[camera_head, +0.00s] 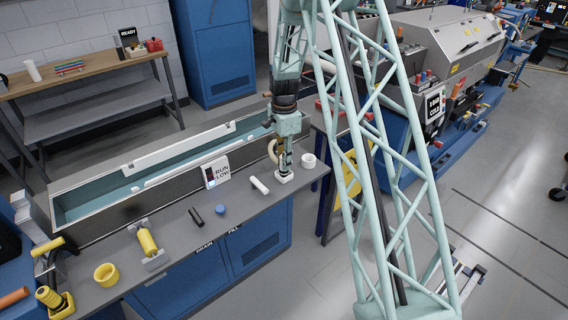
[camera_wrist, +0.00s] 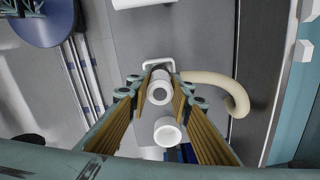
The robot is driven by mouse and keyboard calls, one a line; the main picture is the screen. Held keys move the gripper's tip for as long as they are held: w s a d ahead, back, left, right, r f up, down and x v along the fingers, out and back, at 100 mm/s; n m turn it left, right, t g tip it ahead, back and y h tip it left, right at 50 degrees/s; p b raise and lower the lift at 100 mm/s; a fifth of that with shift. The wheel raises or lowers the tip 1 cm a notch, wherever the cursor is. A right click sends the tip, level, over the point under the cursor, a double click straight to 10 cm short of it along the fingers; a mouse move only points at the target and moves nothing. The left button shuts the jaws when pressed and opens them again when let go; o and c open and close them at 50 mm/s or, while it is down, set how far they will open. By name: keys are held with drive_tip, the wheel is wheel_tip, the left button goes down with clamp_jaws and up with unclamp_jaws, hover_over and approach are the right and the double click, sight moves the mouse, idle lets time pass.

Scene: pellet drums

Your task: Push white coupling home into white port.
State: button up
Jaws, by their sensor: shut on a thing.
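My gripper (camera_head: 284,158) points down over the bench and is shut on the white coupling. In the wrist view, my gripper (camera_wrist: 160,86) has its tan-padded fingers on both sides of the white coupling (camera_wrist: 153,96), whose round open end faces the camera. A cream hose (camera_wrist: 238,100) curves out to the right beside it; it also shows left of my gripper in the head view (camera_head: 272,150). The white port (camera_head: 284,178) sits on the bench directly below, and its pale square base shows in the wrist view (camera_wrist: 158,63). The coupling hides the joint, so I cannot tell how deep it sits.
A loose white ring (camera_head: 309,161) stands just right of my gripper, and a white cylinder (camera_head: 259,186) lies to the left. A long metal trough (camera_head: 120,205) runs behind.

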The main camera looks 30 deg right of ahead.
drive_tip(key=shift+r, duration=1.65)
drive_tip(key=s+a, duration=0.2)
drive_tip(key=s, duration=0.5)
drive_tip(key=s+a+r+b, duration=0.1)
drive_tip(key=s+a, duration=0.2)
drive_tip(key=s, duration=0.5)
drive_tip(key=shift+s+r, duration=0.15)
drive_tip(key=shift+r, duration=0.05)
drive_tip(key=shift+d, duration=0.2)
